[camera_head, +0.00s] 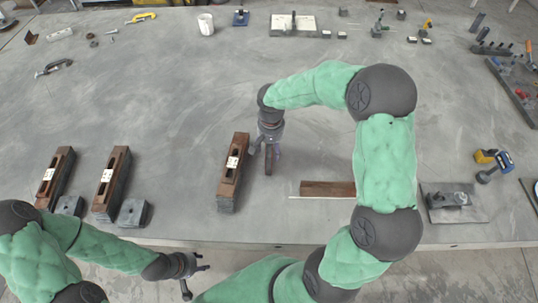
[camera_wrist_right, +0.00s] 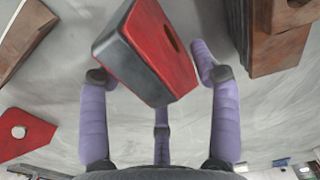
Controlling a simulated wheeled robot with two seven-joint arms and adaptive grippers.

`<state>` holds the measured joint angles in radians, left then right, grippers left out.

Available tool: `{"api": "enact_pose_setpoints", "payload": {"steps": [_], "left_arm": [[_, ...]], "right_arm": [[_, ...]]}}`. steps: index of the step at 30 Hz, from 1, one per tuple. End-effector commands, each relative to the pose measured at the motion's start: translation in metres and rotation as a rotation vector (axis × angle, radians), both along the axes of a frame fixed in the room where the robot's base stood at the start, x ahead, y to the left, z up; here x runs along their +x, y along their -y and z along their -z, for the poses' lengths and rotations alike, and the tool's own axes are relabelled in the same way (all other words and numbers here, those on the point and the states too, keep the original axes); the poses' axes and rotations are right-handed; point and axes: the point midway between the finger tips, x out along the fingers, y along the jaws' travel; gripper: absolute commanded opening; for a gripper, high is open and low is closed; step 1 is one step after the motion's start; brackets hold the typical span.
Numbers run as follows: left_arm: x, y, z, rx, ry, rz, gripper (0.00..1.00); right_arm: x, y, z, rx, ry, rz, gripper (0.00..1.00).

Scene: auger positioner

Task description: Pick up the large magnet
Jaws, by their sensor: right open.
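The large magnet looks to be the red block with dark grey sides (camera_wrist_right: 150,50) in the right wrist view. It lies between the spread purple fingers of my right gripper (camera_wrist_right: 153,63), and I cannot tell whether they touch it. A smaller red piece with a hole (camera_wrist_right: 24,132) lies left of the fingers in the wrist view. My left gripper (camera_head: 194,278) is at the table's front edge, empty, fingers apart.
A long brown block (camera_head: 233,172) stands just left of the right gripper. A flat brown bar (camera_head: 327,188) lies to the right. Two more brown blocks (camera_head: 112,180) (camera_head: 56,176) stand at left. A white mug (camera_head: 206,24) and tools are at the back. The middle table is clear.

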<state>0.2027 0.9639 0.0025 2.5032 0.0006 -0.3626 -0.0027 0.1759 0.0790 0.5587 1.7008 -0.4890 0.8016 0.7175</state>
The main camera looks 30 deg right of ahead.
Motion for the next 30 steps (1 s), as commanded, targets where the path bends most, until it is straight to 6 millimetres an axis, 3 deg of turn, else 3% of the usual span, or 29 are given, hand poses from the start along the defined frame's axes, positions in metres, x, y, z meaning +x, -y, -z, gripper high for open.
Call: {"api": "enact_pose_setpoints", "payload": {"steps": [1, 8, 20, 27, 30], "left_arm": [[0.0, 0.0, 0.0, 0.0, 0.0, 0.0, 0.4], [0.0, 0.0, 0.0, 0.0, 0.0, 0.0, 0.4], [0.0, 0.0, -0.002, 0.0, 0.0, 0.0, 0.4], [0.0, 0.0, -0.017, 0.0, 0.0, 0.0, 0.4], [0.0, 0.0, -0.021, 0.0, 0.0, 0.0, 0.4]], "right_arm": [[0.0, 0.0, 0.0, 0.0, 0.0, 0.0, 0.63], [0.0, 0.0, 0.0, 0.0, 0.0, 0.0, 0.0], [0.002, 0.001, -0.006, -0.001, 0.005, 0.001, 0.0], [0.002, 0.001, -0.037, -0.002, 0.008, 0.002, 0.0], [-0.011, -0.001, -0.052, -0.002, 0.008, 0.001, 0.0]]}}
